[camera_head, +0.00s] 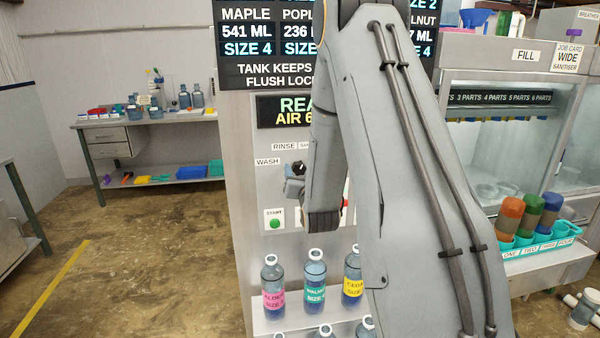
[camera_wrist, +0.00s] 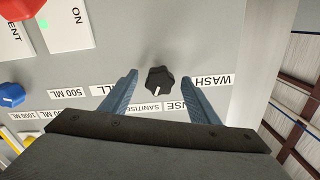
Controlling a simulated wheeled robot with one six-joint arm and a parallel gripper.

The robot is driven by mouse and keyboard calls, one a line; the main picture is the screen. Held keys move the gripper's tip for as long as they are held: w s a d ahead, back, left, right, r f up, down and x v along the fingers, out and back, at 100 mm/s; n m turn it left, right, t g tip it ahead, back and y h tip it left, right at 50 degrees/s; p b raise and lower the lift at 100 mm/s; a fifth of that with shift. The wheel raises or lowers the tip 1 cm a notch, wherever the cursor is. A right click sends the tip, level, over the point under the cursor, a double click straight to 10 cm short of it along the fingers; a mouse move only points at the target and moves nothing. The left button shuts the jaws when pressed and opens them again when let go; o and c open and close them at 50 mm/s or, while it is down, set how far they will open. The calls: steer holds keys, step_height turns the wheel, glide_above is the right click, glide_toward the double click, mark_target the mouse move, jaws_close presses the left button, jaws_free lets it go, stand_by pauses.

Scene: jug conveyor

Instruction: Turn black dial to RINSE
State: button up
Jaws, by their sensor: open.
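The black dial (camera_wrist: 159,80) is on the grey panel in the wrist view, with a white pointer mark facing down in the picture, toward the SANITISE label (camera_wrist: 146,107). The RINSE label (camera_wrist: 177,105) is partly hidden by my right finger. The WASH label (camera_wrist: 213,81) is to the right. My gripper (camera_wrist: 160,76) is open, with one blue finger on each side of the dial and visible gaps between. In the head view the dial (camera_head: 299,167) is small, just above my gripper (camera_head: 292,171), below the RINSE label (camera_head: 284,147).
A blue dial (camera_wrist: 11,95) and a red knob (camera_wrist: 18,8) are at the left of the wrist view. A green START button (camera_head: 275,223) is lower on the panel. Labelled bottles (camera_head: 315,280) stand on a shelf below. Open floor lies to the left.

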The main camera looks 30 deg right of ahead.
steer(key=c, duration=1)
steer(key=shift+c, duration=0.2)
steer(key=shift+n+b, duration=0.3)
steer(key=n+b, duration=0.4)
steer(key=shift+f, duration=0.1)
steer(key=n+b, duration=0.3)
steer(key=n, duration=0.2)
steer(key=shift+d, duration=0.1)
steer(key=o, duration=1)
